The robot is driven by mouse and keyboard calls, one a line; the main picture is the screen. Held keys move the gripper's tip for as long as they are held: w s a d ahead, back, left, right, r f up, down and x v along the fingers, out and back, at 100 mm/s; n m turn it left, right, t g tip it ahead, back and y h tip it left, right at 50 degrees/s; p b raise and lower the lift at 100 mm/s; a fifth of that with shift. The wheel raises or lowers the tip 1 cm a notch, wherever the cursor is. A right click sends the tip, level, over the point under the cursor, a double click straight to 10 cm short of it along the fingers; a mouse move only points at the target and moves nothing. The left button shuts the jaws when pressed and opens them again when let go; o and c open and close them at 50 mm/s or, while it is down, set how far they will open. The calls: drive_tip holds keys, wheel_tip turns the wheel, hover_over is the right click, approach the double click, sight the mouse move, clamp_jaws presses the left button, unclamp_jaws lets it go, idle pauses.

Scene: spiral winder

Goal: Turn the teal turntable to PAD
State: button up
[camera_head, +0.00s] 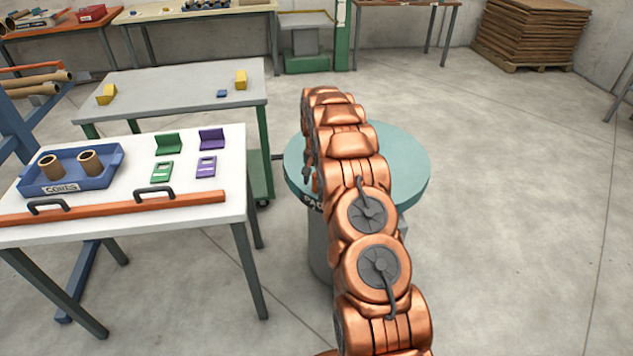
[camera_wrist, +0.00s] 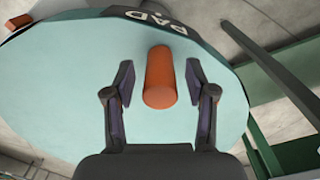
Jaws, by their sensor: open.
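The teal turntable (camera_head: 408,172) is a round disc on a grey pedestal, partly hidden behind my copper arm in the head view. It fills much of the wrist view (camera_wrist: 60,90). A dark label reading PAD (camera_wrist: 155,20) is on its rim; part of it shows beside my arm in the head view (camera_head: 312,202). An orange-brown upright peg (camera_wrist: 160,77) stands on the disc near the labelled edge. My gripper (camera_wrist: 160,85) is open, with one finger on each side of the peg and a visible gap to both.
A white table (camera_head: 215,215) at the left holds a blue CORES tray (camera_head: 100,182) with two cores, an orange bar (camera_head: 110,208), and green and purple pieces. A grey table (camera_head: 170,92) stands behind it. The floor right of the turntable is clear.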

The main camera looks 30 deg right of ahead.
drive_tip(key=shift+f, duration=0.95)
clamp_jaws()
